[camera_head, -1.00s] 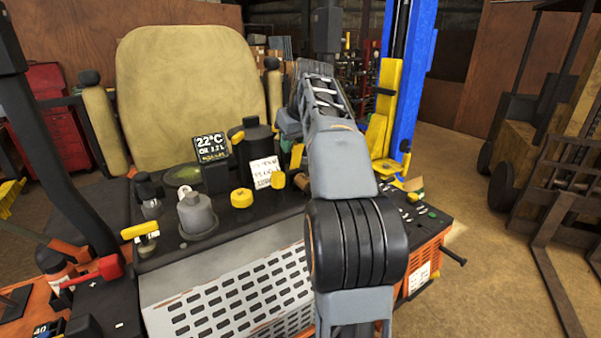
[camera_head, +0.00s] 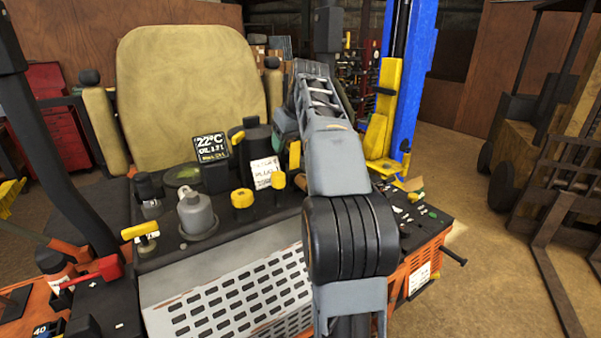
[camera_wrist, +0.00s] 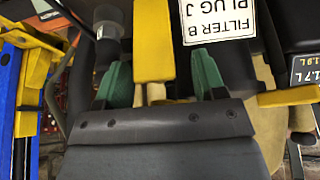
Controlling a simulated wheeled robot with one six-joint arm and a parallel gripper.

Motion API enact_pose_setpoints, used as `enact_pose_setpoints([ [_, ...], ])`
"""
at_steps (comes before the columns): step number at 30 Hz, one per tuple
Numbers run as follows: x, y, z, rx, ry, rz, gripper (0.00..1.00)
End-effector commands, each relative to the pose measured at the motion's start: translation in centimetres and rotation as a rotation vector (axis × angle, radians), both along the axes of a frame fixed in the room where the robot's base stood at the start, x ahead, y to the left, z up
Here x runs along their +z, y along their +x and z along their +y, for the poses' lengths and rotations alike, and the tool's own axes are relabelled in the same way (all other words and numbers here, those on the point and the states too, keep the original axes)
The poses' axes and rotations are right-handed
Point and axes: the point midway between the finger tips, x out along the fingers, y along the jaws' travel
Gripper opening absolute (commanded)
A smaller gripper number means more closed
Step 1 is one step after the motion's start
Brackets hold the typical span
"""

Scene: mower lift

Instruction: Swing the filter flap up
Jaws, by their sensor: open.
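In the wrist view my gripper (camera_wrist: 160,78) is open, with one green finger on each side of a yellow bar (camera_wrist: 153,35). The bar's narrower lower part runs between the fingers; I cannot tell whether either finger touches it. A white label (camera_wrist: 218,18) reading "FILTER B PLUG J" is just right of the bar. In the head view the label (camera_head: 265,172) is on the front of the black filter housing (camera_head: 257,141), with a yellow piece (camera_head: 295,155) beside it. I cannot tell which yellow part is the flap.
A display (camera_head: 211,147), a grey cap (camera_head: 195,212) and a yellow cap (camera_head: 242,198) stand left of the housing on the mower deck. The seat (camera_head: 190,80) is behind. A blue lift post (camera_head: 411,65) stands at the right, with a forklift (camera_head: 560,130) farther right.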

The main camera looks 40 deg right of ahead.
Motion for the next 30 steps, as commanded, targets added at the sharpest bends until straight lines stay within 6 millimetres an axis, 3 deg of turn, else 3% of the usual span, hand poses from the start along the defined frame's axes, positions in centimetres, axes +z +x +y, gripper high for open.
enact_pose_setpoints([
  [10,0.4,0.0,0.0,0.0,0.0,-0.001,0.64],
  [30,6.6,0.1,0.0,0.0,0.0,-0.001,0.64],
])
